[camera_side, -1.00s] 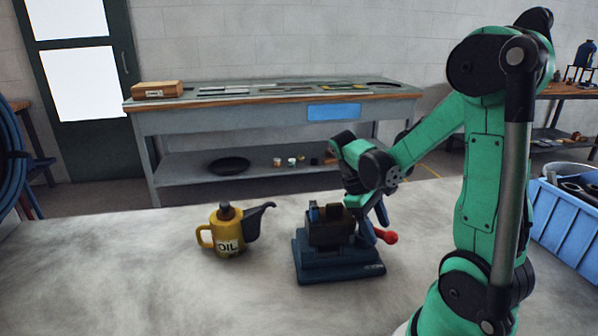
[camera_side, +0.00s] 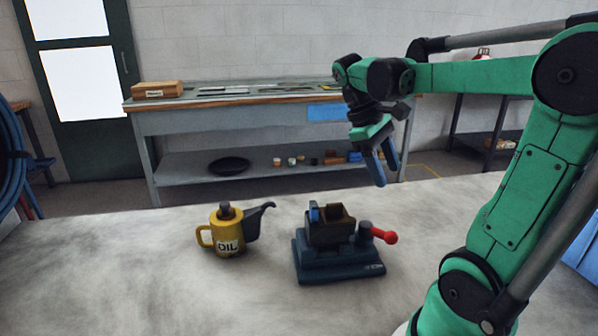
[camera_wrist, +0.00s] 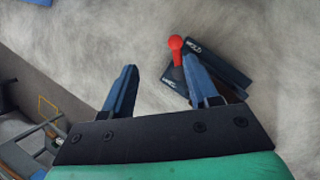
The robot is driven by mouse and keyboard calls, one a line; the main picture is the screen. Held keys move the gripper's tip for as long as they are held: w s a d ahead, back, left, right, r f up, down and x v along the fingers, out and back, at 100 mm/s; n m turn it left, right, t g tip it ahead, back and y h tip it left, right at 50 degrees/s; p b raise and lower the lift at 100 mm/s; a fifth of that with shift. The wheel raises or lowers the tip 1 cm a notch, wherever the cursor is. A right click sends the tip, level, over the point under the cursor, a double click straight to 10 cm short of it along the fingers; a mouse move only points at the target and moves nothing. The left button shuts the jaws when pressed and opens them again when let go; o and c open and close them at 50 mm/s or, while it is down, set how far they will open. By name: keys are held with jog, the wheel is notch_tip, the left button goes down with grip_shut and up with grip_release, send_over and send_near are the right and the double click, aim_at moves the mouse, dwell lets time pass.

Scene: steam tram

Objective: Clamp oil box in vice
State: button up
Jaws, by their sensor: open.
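The dark blue vice (camera_side: 340,270) stands on the pale bench top, right of its middle. A small brown open-topped box, the oil box (camera_side: 328,232), sits in the top of the vice beside a blue jaw piece; I cannot tell how tightly it is held. The vice's lever with a red knob (camera_side: 390,238) points right. My gripper (camera_side: 388,182) is open and empty, above and behind the vice's right side, clear of it. In the wrist view my two fingers (camera_wrist: 160,68) are apart, with the red knob (camera_wrist: 176,42) beyond them and the right finger covering part of the vice (camera_wrist: 228,66).
A yellow oil can (camera_side: 228,232) with a dark spout stands just left of the vice. A grey workbench (camera_side: 270,125) with tools stands behind. The bench top's left front and right of the vice are clear.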

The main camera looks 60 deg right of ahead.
notch_tip(320, 180, up, 8)
dwell(0.4)
jog(key=shift+f, duration=0.15)
jog(key=w+a+f+n+t, duration=0.1)
jog(key=w+a+f+t, duration=0.3)
jog(key=a+f+t, duration=0.2)
jog(key=w+a+f+t+y, duration=0.1)
jog(key=w+a+f+t, duration=0.4)
jog(key=a, duration=0.6)
notch_tip(320, 180, down, 2)
jog(key=shift+w+a+f+n+t+y, duration=0.15)
jog(key=shift+n+t+y, duration=0.15)
jog(key=shift+n+t, duration=0.15)
